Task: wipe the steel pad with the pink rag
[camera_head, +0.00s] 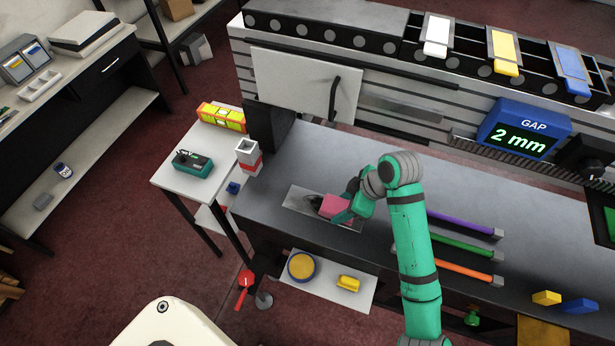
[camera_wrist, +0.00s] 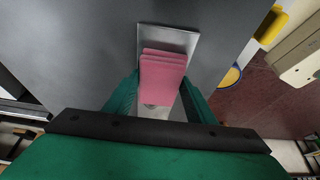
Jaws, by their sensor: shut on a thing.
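The pink rag (camera_head: 332,206) is a folded block held in my gripper (camera_head: 341,210), over the steel pad. The steel pad (camera_head: 298,199) is a flat, light grey strip on the dark table, and its left end shows past the rag. In the wrist view the rag (camera_wrist: 163,72) sits between the two green fingers of my gripper (camera_wrist: 158,92), which is shut on it. There the pad (camera_wrist: 168,38) shows beyond the rag and a little below it. I cannot tell for sure whether the rag touches the pad.
Purple (camera_head: 460,223), green (camera_head: 455,243) and orange (camera_head: 452,268) bars lie right of my arm on the dark table (camera_head: 290,165). A machine with a "2 mm" display (camera_head: 520,135) runs along the back.

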